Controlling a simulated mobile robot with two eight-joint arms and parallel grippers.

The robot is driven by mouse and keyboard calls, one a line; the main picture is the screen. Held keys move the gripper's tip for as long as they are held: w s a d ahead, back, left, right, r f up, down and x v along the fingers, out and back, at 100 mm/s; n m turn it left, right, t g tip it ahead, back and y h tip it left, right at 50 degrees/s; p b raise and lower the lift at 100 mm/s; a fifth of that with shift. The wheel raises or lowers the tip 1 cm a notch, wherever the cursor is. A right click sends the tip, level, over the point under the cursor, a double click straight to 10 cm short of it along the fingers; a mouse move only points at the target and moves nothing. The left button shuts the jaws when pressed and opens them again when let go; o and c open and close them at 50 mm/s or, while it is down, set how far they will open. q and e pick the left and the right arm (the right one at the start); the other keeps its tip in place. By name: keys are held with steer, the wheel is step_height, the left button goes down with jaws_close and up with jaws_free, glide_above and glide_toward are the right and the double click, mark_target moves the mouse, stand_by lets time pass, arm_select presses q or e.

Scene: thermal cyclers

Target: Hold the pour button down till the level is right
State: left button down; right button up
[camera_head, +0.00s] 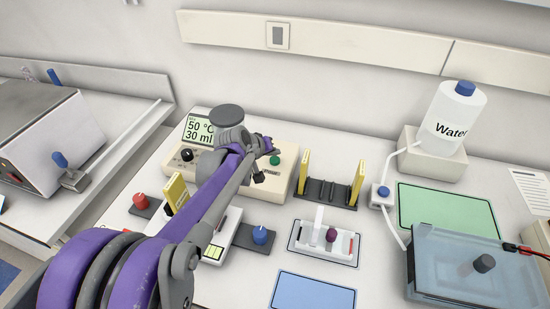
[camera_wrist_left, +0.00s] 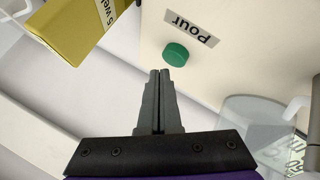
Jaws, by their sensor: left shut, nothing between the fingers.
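The cream dispenser (camera_head: 262,187) stands at the back of the bench, with a display (camera_head: 198,130) reading 50 °C and 30 ml. Its green pour button (camera_head: 275,160) also shows in the wrist view (camera_wrist_left: 176,54), beside an upside-down "Pour" label (camera_wrist_left: 191,27). My left gripper (camera_head: 267,148) is over the dispenser close to the button. In the wrist view its fingers (camera_wrist_left: 159,73) are shut and empty, tips just short of the button in the picture; contact cannot be told. A clear vessel (camera_wrist_left: 250,115) shows partly at right; its water level cannot be read. My right gripper is out of view.
A rack (camera_head: 325,192) with yellow uprights stands right of the dispenser. A white device with a purple knob (camera_head: 331,235) is in front of it. The Water bottle (camera_head: 455,115) stands at back right, near a blue-grey tank (camera_head: 450,285). My left arm hides part of the bench.

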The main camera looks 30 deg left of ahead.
mark_target(273, 162)
arm_select(q)
steer(key=shift+s, duration=0.1)
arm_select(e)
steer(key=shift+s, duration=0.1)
arm_select(q)
steer(key=shift+r, duration=0.5)
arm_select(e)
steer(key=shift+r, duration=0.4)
arm_select(q)
steer(key=shift+r+p, duration=1.35)
steer(key=shift+r, duration=0.7)
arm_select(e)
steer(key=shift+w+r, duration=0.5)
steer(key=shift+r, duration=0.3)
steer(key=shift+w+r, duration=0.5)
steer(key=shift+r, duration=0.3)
arm_select(q)
steer(key=shift+f, duration=0.1)
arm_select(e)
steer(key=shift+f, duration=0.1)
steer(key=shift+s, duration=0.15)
